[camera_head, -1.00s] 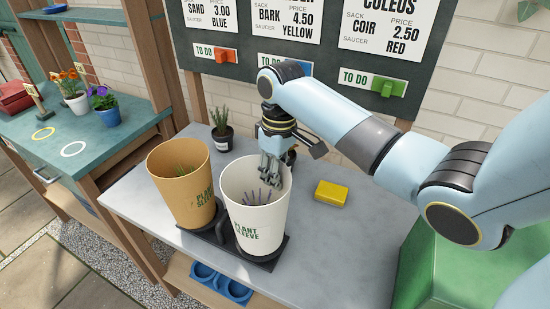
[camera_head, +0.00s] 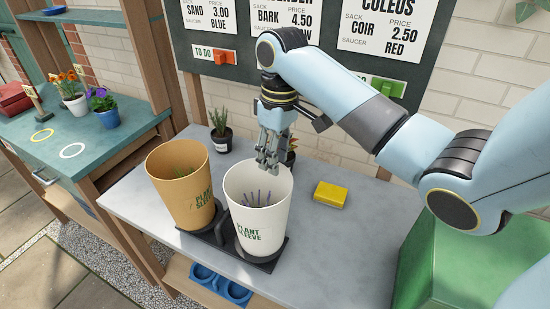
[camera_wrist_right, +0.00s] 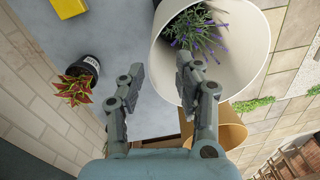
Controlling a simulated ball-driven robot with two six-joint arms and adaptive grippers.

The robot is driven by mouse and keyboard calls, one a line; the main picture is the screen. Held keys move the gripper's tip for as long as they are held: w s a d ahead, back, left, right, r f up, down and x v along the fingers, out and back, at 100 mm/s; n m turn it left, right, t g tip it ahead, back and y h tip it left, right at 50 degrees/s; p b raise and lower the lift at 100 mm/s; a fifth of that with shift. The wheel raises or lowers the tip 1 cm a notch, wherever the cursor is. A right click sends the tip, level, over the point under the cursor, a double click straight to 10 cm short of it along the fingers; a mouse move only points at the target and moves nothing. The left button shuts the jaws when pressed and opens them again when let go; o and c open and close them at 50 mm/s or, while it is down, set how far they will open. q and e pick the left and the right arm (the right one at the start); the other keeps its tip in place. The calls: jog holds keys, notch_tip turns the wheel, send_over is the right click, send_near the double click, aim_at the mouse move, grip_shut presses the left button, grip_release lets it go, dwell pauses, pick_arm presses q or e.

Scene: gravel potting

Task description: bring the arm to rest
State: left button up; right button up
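My right gripper (camera_head: 268,160) is just above the rim of the white plant sleeve (camera_head: 258,222), toward its back side. In the right wrist view its two fingers (camera_wrist_right: 158,85) stand apart with nothing between them. The white sleeve's opening (camera_wrist_right: 250,75) with a purple-flowered plant (camera_wrist_right: 200,35) inside lies beyond the fingers. My left gripper shows in no view.
A tan plant sleeve (camera_head: 180,205) stands left of the white one, both in a dark holder (camera_head: 262,262). A yellow block (camera_head: 330,195) lies to the right. Small pots (camera_head: 221,140) (camera_wrist_right: 88,68) stand at the back. The sign board (camera_head: 225,72) rises behind. Bare grey bench lies at front right.

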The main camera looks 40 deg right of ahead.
jog(key=shift+r, duration=0.9)
